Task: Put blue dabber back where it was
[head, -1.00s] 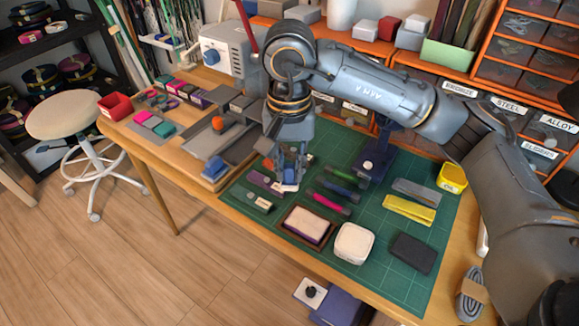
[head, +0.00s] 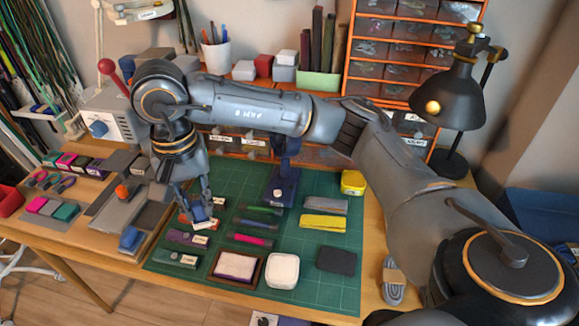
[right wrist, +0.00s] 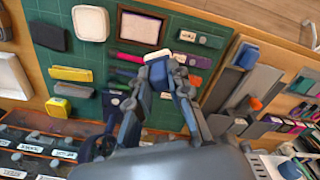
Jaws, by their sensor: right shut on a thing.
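My right gripper (head: 201,208) is shut on a small blue block, taken to be the blue dabber (head: 199,213), over the far left part of the green cutting mat (head: 318,268). In the right wrist view the dabber (right wrist: 160,74) sits between the two fingertips, with a pale part showing at its far end. The fingers hide its sides, and I cannot tell whether it touches the mat. A row of labelled pieces lies beside it: orange-red (head: 186,221), purple (head: 187,239) and dark green (head: 175,259). My left gripper is not in view.
Several pens, one magenta (head: 250,240), lie right of the gripper. A framed pale pad (head: 235,266), white block (head: 283,270) and dark block (head: 337,259) lie nearer the front. Another blue-topped block (head: 131,238) sits on grey trays at left. A dark blue stand (head: 282,188) rises behind.

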